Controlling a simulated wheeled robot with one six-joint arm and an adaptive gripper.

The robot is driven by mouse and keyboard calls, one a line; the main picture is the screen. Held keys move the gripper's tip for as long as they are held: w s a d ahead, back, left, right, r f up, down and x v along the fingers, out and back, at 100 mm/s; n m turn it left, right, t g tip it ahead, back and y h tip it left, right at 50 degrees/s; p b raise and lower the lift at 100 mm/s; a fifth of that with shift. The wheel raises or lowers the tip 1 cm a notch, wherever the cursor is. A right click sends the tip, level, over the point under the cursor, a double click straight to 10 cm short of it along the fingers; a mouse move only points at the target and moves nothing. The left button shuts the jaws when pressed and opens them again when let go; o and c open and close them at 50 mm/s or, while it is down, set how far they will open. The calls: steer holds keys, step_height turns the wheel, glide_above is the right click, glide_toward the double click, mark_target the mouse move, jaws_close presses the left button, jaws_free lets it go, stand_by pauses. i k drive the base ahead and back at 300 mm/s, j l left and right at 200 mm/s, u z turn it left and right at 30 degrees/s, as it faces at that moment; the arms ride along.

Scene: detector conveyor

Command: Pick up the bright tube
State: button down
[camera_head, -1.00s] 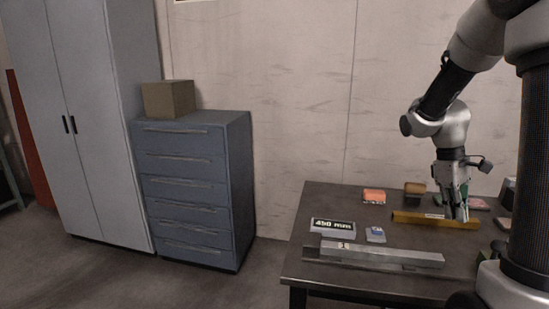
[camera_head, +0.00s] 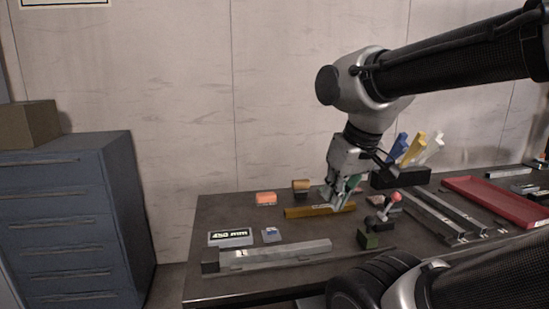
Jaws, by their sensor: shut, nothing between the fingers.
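A long, light silver square bar (camera_head: 280,254), which looks like the bright tube, lies along the front of the dark table, with a dark block (camera_head: 210,260) at its left end. A yellow-brown bar (camera_head: 305,211) lies behind it. My gripper (camera_head: 341,207) points down at the right end of the yellow-brown bar, behind and to the right of the silver bar. It is shut with nothing held. Its fingertips overlap the yellow-brown bar in the picture; I cannot tell whether they touch it.
A "450 mm" sign (camera_head: 231,237) and a small blue-white item (camera_head: 271,235) lie behind the silver bar. A red-knobbed fixture (camera_head: 382,215) stands right of the gripper. Rails (camera_head: 440,215) and a red tray (camera_head: 497,200) lie farther right. A blue drawer cabinet (camera_head: 75,220) stands left.

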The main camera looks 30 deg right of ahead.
mark_target(506, 173)
steer(key=l+z, duration=0.1)
steer(key=z, duration=0.75)
steer(key=i+l+z, duration=0.1)
steer(key=l+z, duration=0.2)
steer(key=i+l+z, duration=0.1)
steer(key=l+z, duration=0.25)
steer(key=i+l+z, duration=0.15)
steer(key=z, duration=0.15)
steer(key=i+l+z, duration=0.2)
steer(key=i+l, duration=0.6)
steer(key=k+u, duration=0.1)
steer(key=k, duration=0.55)
steer(key=l+u, duration=0.1)
steer(key=u, duration=0.35)
steer(key=i+l+u, duration=0.1)
steer(key=u, duration=0.35)
steer(key=l+u, duration=0.2)
steer(key=u, duration=0.3)
steer(key=i+l, duration=0.1)
steer(key=l, duration=0.7)
steer(key=i+l, duration=0.1)
steer(key=l, duration=0.75)
steer(key=i+l, duration=0.1)
steer(key=l, duration=1.55)
steer(key=i+l, duration=0.15)
steer(key=l, duration=0.65)
steer(key=i+l, duration=0.1)
steer(key=l, duration=0.7)
